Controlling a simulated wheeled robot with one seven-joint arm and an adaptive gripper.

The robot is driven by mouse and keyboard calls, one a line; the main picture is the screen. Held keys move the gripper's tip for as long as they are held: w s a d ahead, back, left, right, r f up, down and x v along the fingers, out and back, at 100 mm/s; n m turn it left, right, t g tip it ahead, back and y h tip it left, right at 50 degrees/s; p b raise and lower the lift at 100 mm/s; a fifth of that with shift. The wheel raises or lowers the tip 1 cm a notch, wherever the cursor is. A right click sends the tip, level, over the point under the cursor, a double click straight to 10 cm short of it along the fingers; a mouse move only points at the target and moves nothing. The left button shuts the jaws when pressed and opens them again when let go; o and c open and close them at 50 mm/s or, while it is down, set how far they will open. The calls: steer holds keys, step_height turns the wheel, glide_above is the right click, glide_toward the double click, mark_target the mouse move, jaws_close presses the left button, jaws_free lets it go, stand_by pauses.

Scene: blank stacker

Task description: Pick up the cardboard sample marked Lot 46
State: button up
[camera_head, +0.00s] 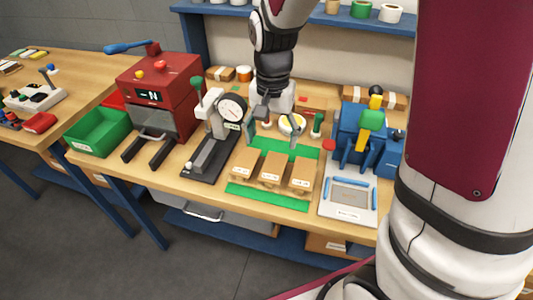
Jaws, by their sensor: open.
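Three brown cardboard samples lie side by side on a small rack over a green mat (267,198): a left one (246,163), a middle one (273,167) and a right one (302,172). Each has a white label at its front end, too small to read, so I cannot tell which is Lot 46. My gripper (273,135) is open and empty, above and behind the samples, pointing down. Its fingers are apart and touch none of the samples as far as I can see.
A press with a dial gauge (232,108) stands left of the mat. Further left are a red machine (160,95) and a green bin (98,132). A blue device (352,135) and a white tray (349,205) stand right. A blue shelf (330,18) runs behind.

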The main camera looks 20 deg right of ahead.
glide_above(272, 172)
step_height(272, 172, down, 6)
steer(key=shift+a+r, duration=0.1)
steer(key=shift+a, duration=0.05)
steer(key=shift+d+f, duration=0.2)
steer(key=shift+f, duration=2.45)
steer(key=shift+f, duration=0.2)
steer(key=c, duration=0.8)
